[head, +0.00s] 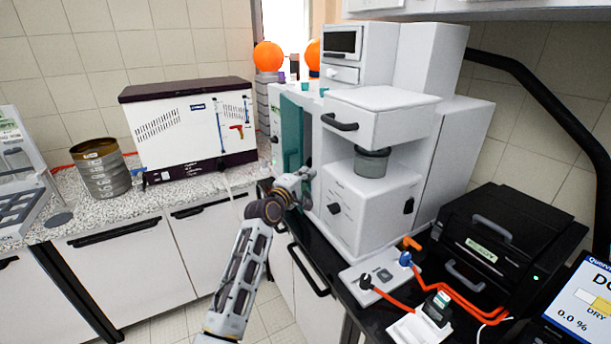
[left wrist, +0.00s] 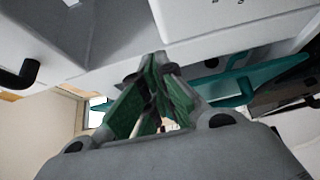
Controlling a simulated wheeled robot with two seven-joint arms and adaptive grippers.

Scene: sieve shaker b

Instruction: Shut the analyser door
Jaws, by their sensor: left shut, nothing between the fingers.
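The white analyser (head: 372,200) stands on the dark bench top in the middle of the head view. My left gripper (head: 304,178) is in front of the analyser's left side, just below and right of the teal panel. Its green-padded fingers (left wrist: 155,90) are shut and empty in the left wrist view. A teal strip (left wrist: 235,90) passes behind them there; contact is unclear. My right gripper is not in view.
A black handle (head: 340,122) juts out from the analyser's upper box. A black unit (head: 505,240), orange cables and a tablet screen (head: 580,305) are at the right. A white box instrument (head: 190,130) and stacked sieves (head: 100,170) stand on the left counter.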

